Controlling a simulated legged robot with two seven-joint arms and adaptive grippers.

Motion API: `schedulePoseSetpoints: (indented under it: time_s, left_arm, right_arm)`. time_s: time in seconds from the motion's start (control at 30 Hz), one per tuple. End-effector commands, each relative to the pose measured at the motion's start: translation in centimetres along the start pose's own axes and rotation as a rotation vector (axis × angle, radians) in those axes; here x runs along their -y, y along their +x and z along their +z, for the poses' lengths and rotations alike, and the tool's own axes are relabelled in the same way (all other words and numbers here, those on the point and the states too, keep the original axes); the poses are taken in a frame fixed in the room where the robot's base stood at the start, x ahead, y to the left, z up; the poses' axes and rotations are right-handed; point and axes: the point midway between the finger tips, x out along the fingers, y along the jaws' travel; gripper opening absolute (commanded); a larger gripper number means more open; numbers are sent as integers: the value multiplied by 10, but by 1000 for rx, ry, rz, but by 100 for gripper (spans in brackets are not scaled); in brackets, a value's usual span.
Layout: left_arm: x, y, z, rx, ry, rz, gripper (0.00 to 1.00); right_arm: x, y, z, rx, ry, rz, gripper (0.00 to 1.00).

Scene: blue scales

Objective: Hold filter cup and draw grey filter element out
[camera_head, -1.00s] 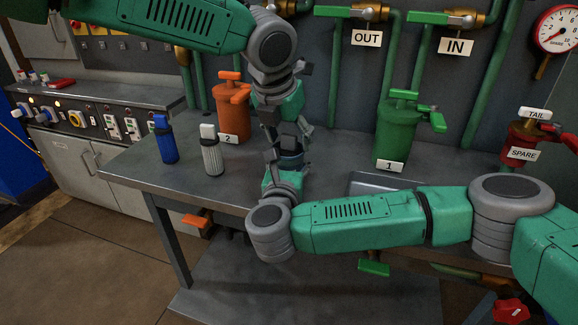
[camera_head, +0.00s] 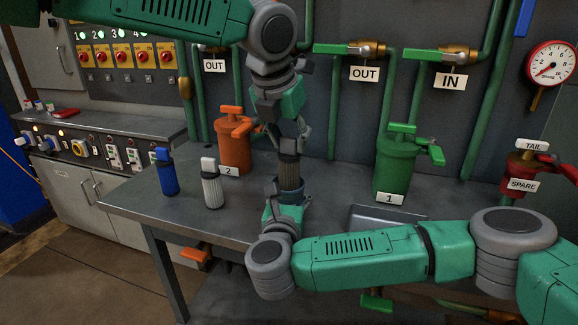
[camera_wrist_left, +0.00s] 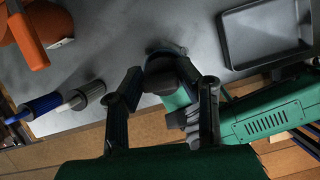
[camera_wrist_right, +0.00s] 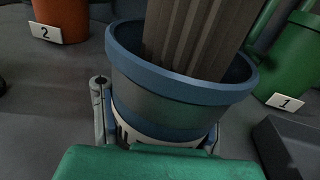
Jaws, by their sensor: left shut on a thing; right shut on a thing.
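The filter cup (camera_head: 291,196) is blue-rimmed and held upright above the workbench. My right gripper (camera_wrist_right: 158,140) is shut on it from below and the near side. The grey-brown pleated filter element (camera_head: 289,168) stands partly above the cup's rim, its lower end hidden inside the cup. In the right wrist view the element (camera_wrist_right: 198,35) leans slightly within the blue cup (camera_wrist_right: 180,85). My left gripper (camera_head: 289,142) comes from above and is shut on the element's top. In the left wrist view its fingers (camera_wrist_left: 163,88) close around a dark round end.
A blue filter (camera_head: 166,175) and a white-grey filter (camera_head: 212,188) stand left on the workbench (camera_head: 150,205). An orange housing (camera_head: 234,148) and a green housing (camera_head: 394,168) stand behind. A shallow grey tray (camera_wrist_left: 268,35) lies right of the cup.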

Motion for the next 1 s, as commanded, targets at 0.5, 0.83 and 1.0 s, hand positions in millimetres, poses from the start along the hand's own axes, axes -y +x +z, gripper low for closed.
schedulePoseSetpoints:
  time_s: [0.5, 0.83, 1.0]
  left_arm:
    - [0, -100, 42, 1, -1, 0, 0]
    - [1, -106, 44, -1, 1, -1, 0]
    - [1, -106, 44, -1, 1, -1, 0]
  right_arm:
    - [0, 0, -1, -2, -1, 0, 0]
    - [0, 0, -1, -2, -1, 0, 0]
    - [0, 0, -1, -2, -1, 0, 71]
